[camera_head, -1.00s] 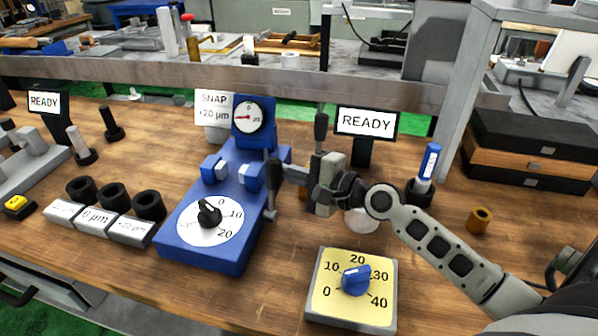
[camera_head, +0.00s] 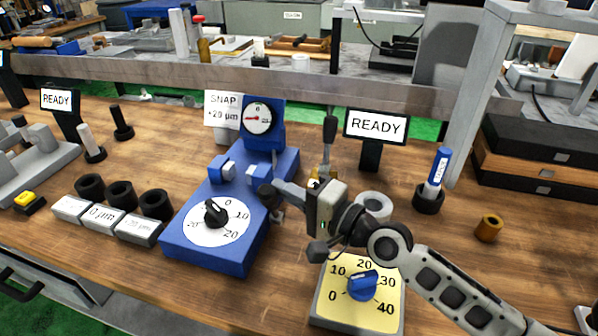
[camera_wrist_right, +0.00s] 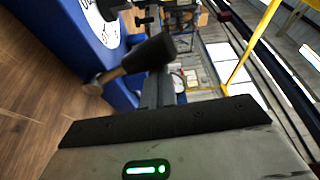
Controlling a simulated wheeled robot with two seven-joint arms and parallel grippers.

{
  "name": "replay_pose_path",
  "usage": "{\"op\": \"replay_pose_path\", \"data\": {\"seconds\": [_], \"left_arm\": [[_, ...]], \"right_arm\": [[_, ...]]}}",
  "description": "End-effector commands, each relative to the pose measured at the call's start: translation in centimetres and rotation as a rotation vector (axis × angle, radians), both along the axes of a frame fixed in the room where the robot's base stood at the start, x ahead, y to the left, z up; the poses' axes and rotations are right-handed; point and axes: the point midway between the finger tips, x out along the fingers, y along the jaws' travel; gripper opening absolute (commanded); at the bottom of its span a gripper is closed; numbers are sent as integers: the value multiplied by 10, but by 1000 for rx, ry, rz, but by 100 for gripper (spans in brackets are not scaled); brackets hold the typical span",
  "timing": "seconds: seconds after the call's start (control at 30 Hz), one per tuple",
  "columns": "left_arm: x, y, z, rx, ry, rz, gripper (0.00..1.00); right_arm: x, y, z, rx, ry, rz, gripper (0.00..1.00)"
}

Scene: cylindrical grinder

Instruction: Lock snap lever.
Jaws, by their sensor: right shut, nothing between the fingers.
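The blue snap gauge (camera_head: 215,245) stands mid-bench with a round dial on top and a black pointer knob on its front plate. Its snap lever (camera_wrist_right: 150,55) has a black cylindrical grip on a grey stem, at the gauge's side in the right wrist view. In the head view the dark grip (camera_head: 267,194) is partly confused with my fingers. My right gripper (camera_head: 286,190) is shut and empty at the gauge's right side. Its fingers (camera_wrist_right: 162,88) lie close beside the grip; contact cannot be told. My left gripper is out of view.
A yellow dial box (camera_head: 322,290) with a blue knob sits below my right arm. A READY sign (camera_head: 376,126) and an upright black-handled lever (camera_head: 330,130) stand behind. A blue marker (camera_head: 438,170) stands in a holder right.

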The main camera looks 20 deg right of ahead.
Motion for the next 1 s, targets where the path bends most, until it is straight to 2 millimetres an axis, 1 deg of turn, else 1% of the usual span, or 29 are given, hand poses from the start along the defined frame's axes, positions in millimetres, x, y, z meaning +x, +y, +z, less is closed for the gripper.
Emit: {"op": "replay_pose_path", "data": {"seconds": [0.3,0.8,0.9,1.0], "left_arm": [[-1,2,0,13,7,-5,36],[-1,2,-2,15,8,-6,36],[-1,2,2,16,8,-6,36],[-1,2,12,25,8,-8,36]], "right_arm": [[-6,5,-1,1,1,0,0],[-7,7,-3,1,4,4,0],[-7,7,1,1,4,5,0],[-6,8,13,2,3,7,0]]}}
